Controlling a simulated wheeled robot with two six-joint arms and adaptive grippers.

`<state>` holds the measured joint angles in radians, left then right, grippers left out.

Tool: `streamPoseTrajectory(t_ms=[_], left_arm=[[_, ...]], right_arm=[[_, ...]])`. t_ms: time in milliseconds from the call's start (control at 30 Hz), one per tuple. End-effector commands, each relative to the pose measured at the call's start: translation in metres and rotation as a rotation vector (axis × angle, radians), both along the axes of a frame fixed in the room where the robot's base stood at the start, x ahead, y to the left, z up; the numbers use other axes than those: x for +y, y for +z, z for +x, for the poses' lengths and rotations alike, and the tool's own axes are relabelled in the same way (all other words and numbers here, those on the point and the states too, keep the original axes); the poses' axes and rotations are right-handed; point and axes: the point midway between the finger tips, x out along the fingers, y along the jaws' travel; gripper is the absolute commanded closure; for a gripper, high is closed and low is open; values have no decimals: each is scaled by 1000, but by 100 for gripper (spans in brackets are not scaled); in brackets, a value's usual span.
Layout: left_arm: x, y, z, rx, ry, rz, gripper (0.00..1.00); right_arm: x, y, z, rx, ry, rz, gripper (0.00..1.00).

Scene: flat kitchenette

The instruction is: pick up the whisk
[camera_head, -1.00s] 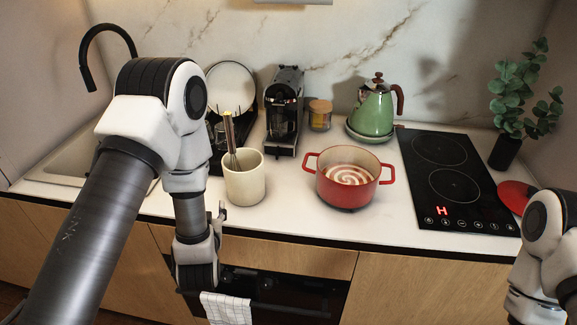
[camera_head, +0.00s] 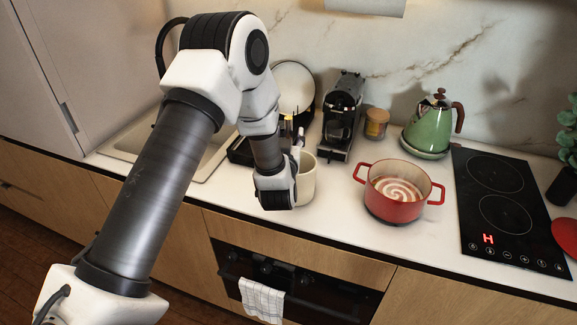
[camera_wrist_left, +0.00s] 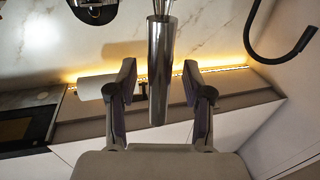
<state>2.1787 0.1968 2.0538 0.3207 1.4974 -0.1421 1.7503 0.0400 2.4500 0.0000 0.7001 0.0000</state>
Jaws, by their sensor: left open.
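The whisk stands in a cream crock (camera_head: 307,178) on the counter. In the head view only a little of the whisk's handle (camera_head: 289,128) shows beside my arm. In the left wrist view the whisk's shiny metal handle (camera_wrist_left: 161,75) stands between the two dark fingers of my left gripper (camera_wrist_left: 159,92). The fingers are spread, with a visible gap on each side of the handle. In the head view my left gripper (camera_head: 297,152) is at the crock, partly hidden by my own wrist. My right gripper is not in view.
A red pot (camera_head: 397,205) stands right of the crock, with the black cooktop (camera_head: 505,205) beyond it. A coffee machine (camera_head: 342,115), a lidded jar (camera_head: 376,124) and a green kettle (camera_head: 430,128) stand behind. The counter front between crock and pot is clear.

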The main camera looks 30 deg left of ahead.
Motion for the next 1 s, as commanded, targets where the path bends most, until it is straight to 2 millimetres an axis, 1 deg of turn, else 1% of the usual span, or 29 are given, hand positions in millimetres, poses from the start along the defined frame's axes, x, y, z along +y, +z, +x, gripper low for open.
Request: streamPoseTrajectory(t_ms=[100, 167, 200, 233, 267, 600, 700, 767, 867, 1000], left_arm=[[0, -1, 0, 1, 0, 0, 49], [0, -1, 0, 1, 0, 0, 71], [0, -1, -1, 1, 0, 0, 85], [0, -1, -1, 1, 0, 0, 95], [0, -1, -1, 1, 0, 0, 100], [0, -1, -1, 0, 0, 0, 100], [0, 3, -1, 0, 0, 0, 100], [0, 9, 0, -1, 0, 0, 100], [0, 22, -1, -4, 0, 0, 100], [0, 48, -1, -5, 0, -1, 100]], right_arm=[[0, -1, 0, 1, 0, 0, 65], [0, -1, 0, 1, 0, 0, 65], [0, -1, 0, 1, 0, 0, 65], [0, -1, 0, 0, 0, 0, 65], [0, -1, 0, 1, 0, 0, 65], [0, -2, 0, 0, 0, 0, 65], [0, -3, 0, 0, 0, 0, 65], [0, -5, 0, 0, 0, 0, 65], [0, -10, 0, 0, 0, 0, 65], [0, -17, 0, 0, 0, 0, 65]])
